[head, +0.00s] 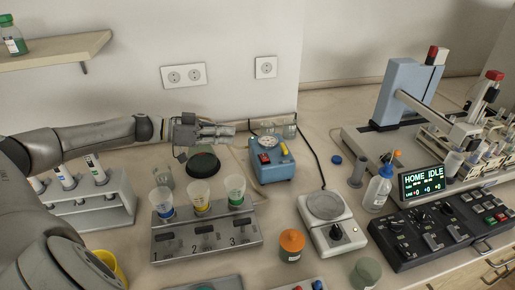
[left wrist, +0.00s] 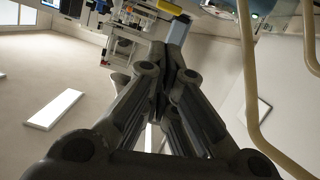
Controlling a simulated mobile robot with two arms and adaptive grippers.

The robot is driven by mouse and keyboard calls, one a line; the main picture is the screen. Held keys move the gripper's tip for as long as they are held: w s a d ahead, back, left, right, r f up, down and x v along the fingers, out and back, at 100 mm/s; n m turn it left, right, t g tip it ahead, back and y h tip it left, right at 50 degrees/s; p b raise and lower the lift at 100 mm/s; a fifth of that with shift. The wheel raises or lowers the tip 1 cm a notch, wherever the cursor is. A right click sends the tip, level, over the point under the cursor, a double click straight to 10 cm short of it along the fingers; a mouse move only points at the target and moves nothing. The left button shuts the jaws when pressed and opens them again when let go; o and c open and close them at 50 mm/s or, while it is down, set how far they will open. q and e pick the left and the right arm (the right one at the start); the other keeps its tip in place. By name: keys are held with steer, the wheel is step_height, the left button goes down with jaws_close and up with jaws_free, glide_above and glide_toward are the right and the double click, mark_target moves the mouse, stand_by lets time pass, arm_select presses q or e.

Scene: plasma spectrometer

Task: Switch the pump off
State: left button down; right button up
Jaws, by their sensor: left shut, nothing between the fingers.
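The pump is taken to be the small blue box (head: 280,172) on the bench, right of centre in the head view. It has a red switch (head: 264,158) on its front, a round dial on top and a yellow part at its right. The switch's position is too small to tell. My left gripper (head: 232,130) is shut and empty, to the left of the blue box and a little above it, apart from it. Its closed fingers also show in the left wrist view (left wrist: 171,58). My right gripper is in neither view.
A metal stand (head: 207,237) with coloured cups lies below my left gripper. An orange-capped jar (head: 291,246) is in front. Wall sockets (head: 184,75) are behind.

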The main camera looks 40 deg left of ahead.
arm_select(q)
steer(key=p, duration=0.3)
glide_above(264, 157)
steer(key=s+a, duration=0.2)
steer(key=f, duration=0.5)
steer(key=shift+w+d, duration=0.35)
steer(key=shift+w, duration=0.05)
steer(key=shift+s+f+p, duration=0.1)
steer(key=shift+f+p, duration=0.2)
steer(key=shift+f, duration=0.2)
steer(key=shift+f, duration=0.1)
